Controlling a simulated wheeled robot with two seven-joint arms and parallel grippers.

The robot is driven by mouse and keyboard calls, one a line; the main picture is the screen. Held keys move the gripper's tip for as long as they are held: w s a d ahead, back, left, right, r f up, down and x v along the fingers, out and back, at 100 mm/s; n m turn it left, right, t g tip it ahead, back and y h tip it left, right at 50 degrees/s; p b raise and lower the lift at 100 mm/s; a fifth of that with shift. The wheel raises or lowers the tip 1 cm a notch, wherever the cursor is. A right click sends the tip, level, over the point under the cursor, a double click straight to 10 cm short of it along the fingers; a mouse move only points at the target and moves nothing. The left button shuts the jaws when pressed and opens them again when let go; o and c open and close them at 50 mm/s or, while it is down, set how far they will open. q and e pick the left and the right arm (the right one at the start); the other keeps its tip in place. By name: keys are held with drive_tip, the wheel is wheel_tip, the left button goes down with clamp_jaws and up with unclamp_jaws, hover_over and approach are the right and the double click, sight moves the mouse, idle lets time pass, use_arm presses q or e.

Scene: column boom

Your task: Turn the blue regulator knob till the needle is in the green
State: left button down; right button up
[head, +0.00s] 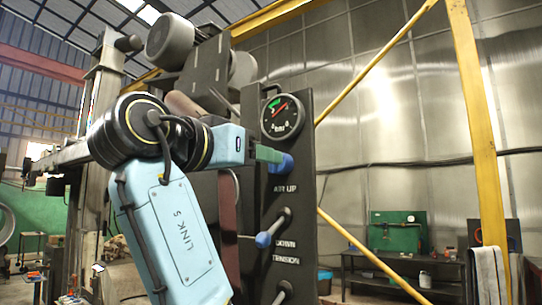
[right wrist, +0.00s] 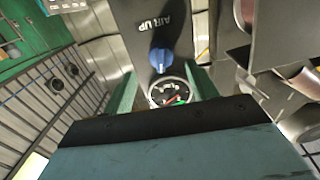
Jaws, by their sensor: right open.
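The pressure gauge (head: 283,117) is at the top of a black panel (head: 300,190). Its red needle seems to point up and right, outside the green band at the dial's upper left. The blue regulator knob (head: 285,165) sits just below, above the words AIR UP. My right gripper (head: 270,155) is open at the knob. In the right wrist view, the blue knob (right wrist: 162,61) shows beyond and between the fingertips (right wrist: 163,72), with gaps on both sides. The gauge (right wrist: 168,93) also shows there, partly cut off by my gripper body. My left gripper is out of view.
Yellow bars (head: 375,62) slope behind the panel. A dark workbench (head: 405,270) stands at the back right.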

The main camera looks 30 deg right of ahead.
drive_tip(key=p+x, duration=0.1)
drive_tip(key=x, duration=0.5)
drive_tip(key=shift+w+p, duration=0.1)
drive_tip(key=shift+p, duration=0.2)
drive_tip(key=shift+c, duration=0.4)
drive_tip(key=c, duration=0.9)
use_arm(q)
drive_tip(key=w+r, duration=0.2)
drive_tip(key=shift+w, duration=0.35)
